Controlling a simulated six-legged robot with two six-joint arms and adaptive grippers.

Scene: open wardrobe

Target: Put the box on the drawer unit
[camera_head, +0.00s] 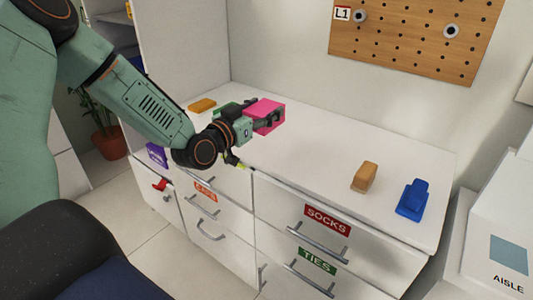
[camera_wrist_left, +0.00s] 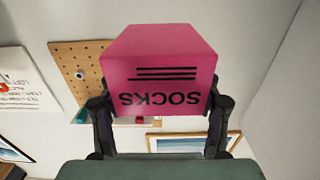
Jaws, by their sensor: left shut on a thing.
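The box (camera_head: 266,115) is bright pink. In the left wrist view the box (camera_wrist_left: 160,72) shows the word SOCKS, upside down, on its face. My left gripper (camera_head: 268,122) is shut on it, with one finger on each side in the left wrist view (camera_wrist_left: 160,108). In the head view the box is over the left part of the white drawer unit (camera_head: 310,148); I cannot tell whether it touches the top. The unit's drawers carry labels such as SOCKS (camera_head: 327,221) and TIES (camera_head: 317,260). My right gripper is not in view.
A tan item (camera_head: 365,177) and a blue item (camera_head: 412,199) lie on the right of the unit's top. An orange item (camera_head: 202,105) lies at its far left. The top's middle is clear. A pegboard (camera_head: 415,38) hangs on the wall behind.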

